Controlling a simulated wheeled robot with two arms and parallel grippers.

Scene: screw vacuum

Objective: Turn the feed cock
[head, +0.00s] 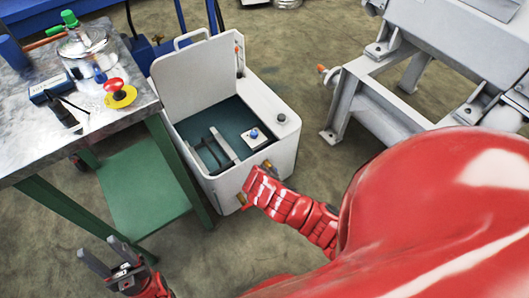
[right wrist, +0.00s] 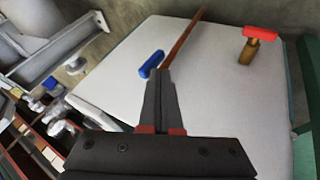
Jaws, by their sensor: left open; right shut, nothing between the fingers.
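The white box-shaped machine (head: 262,100) stands on the floor with its lid raised. In the right wrist view its pale side panel (right wrist: 215,110) carries a blue lever handle (right wrist: 151,64) by a copper pipe (right wrist: 188,42), and a brass cock with a red handle (right wrist: 261,36) farther right. I cannot tell which is the feed cock. My right gripper (right wrist: 160,72) is shut and empty, its tips close to the blue lever; contact is unclear. In the head view my red right arm reaches the machine's near side and hides part of it. My left gripper (head: 97,247) is open and empty at lower left.
A metal-topped table (head: 35,150) with a green lower shelf (head: 140,190) stands left of the machine. A grey steel frame (head: 345,100) stands at the right.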

